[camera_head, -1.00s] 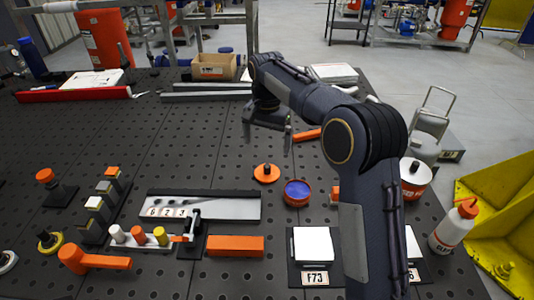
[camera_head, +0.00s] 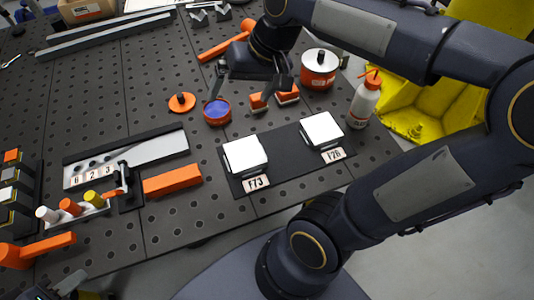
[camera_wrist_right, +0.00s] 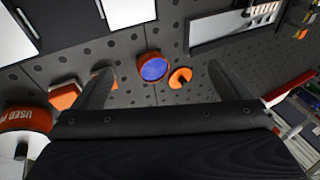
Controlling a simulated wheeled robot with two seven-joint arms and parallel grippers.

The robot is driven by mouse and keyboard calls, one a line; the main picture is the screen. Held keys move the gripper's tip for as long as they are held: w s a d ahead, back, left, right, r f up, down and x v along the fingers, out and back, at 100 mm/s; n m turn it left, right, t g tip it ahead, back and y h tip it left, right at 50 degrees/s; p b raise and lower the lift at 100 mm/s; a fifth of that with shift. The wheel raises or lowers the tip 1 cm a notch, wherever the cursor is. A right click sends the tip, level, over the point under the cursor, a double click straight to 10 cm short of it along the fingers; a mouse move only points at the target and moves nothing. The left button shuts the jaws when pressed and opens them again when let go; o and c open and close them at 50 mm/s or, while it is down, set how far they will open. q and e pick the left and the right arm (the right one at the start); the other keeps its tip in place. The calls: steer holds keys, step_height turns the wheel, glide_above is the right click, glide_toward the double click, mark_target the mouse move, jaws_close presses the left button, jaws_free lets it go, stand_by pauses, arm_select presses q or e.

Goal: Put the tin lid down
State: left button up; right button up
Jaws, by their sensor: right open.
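The tin lid (camera_head: 182,102), an orange disc with a small knob, lies flat on the dark perforated table. The open orange tin (camera_head: 217,113), blue inside, stands just right of it. In the right wrist view the lid (camera_wrist_right: 180,77) lies beside the tin (camera_wrist_right: 153,68). My right gripper (camera_head: 250,88) is open and empty above the table, its fingers spread wide. The right wrist view shows nothing between its fingers (camera_wrist_right: 160,70). My left gripper (camera_head: 58,291) shows only partly at the bottom left corner, and its jaws cannot be made out.
Orange blocks (camera_head: 272,98) sit beneath the right gripper. A white-and-orange pot (camera_head: 319,70) and a bottle (camera_head: 363,102) stand to the right. A mat (camera_head: 287,147) holds two white pads. An orange bar (camera_head: 172,180) lies in front. Bare table lies left of the lid.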

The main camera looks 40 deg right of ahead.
steer(key=s+a+f+n+t, duration=0.2)
steer(key=s+f, duration=0.5)
steer(key=s, duration=0.5)
steer(key=shift+a, duration=0.6)
steer(key=shift+d, duration=0.1)
